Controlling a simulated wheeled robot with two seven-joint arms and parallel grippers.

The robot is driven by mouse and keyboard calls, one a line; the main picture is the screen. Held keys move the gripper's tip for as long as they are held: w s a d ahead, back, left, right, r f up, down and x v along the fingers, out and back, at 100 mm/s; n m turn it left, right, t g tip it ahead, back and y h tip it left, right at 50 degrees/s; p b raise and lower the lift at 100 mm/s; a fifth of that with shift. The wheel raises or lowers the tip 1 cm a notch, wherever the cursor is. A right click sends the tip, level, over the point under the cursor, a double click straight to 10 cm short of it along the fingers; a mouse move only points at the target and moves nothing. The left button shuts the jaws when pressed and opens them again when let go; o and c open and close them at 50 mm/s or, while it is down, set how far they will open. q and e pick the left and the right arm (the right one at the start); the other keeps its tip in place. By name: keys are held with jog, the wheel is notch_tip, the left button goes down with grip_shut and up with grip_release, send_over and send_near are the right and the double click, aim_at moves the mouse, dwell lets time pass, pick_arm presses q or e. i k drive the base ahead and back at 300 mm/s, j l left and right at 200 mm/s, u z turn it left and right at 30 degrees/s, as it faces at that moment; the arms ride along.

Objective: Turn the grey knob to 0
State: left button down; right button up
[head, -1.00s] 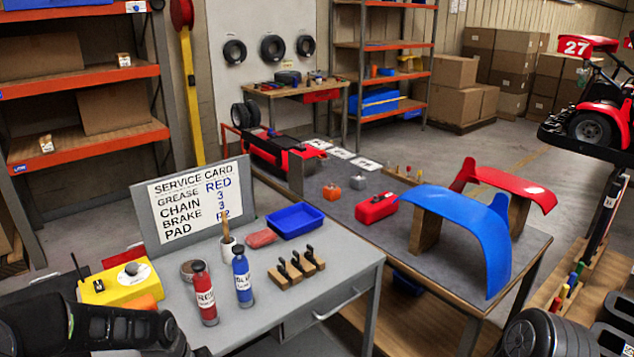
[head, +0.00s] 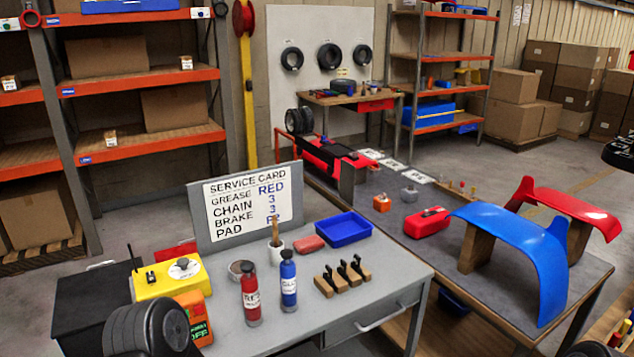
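On the grey table at the lower left stands a yellow box (head: 172,281) with a white dial face. A small dark grey knob (head: 183,263) sits on that dial; its markings and pointer are too small to read. A black lever switch stands on the same box, left of the dial. An orange box (head: 193,315) with a green display, partly reading "OFF", stands in front of it. The service card (head: 247,206) stands behind, reading grease red, chain 3, brake 3; the pad line is partly hidden.
A red bottle (head: 250,296) and a blue bottle (head: 288,281) stand right of the orange box. A blue tray (head: 343,229) and wooden blocks with black levers (head: 343,276) lie farther right. A black ribbed round shape (head: 145,328) at the lower left hides part of the table.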

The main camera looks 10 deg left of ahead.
aim_at(182, 263)
jog(key=u, duration=1.25)
